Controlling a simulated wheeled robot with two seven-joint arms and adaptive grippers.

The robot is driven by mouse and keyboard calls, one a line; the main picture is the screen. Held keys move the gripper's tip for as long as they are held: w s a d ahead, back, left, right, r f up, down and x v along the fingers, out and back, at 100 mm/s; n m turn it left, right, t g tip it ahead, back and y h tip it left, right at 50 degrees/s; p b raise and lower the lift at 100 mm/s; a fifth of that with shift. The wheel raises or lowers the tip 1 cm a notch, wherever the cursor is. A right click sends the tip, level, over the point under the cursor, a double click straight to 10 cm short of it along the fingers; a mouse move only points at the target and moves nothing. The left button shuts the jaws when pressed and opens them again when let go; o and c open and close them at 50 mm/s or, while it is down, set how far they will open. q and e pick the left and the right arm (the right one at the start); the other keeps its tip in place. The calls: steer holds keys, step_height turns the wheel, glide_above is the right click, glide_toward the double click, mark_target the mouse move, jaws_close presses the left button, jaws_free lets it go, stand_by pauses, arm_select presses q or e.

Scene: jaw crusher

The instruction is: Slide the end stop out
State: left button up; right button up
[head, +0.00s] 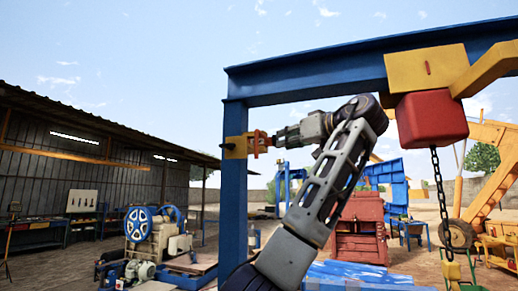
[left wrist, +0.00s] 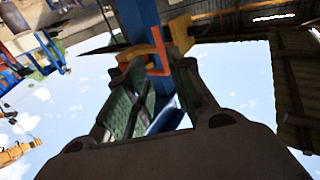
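An orange-red piece (head: 260,142), which looks like the end stop, sits at a yellow bracket (head: 236,146) on the blue post. In the left wrist view the orange-red piece (left wrist: 158,48) shows beyond and partly between my fingertips, against the blue post. My left gripper (head: 276,139) points left at it from the right side, with its tips very close. In the left wrist view my left gripper (left wrist: 163,75) has its two fingers spread with a gap between them. I cannot tell whether a finger touches the piece. My right gripper is not in view.
A blue beam (head: 310,82) runs overhead from the post (head: 234,195). A red hoist block (head: 431,118) hangs right from a yellow trolley (head: 428,68), with a chain (head: 441,195). A red machine (head: 359,228) stands behind my arm. Open air lies right of the bracket.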

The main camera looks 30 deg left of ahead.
arm_select(q)
steer(key=shift+a, duration=0.15)
steer(key=p+x, duration=0.3)
steer(key=x, duration=1)
steer(key=shift+w+a, duration=0.2)
steer(key=shift+a, duration=0.1)
jaws_close()
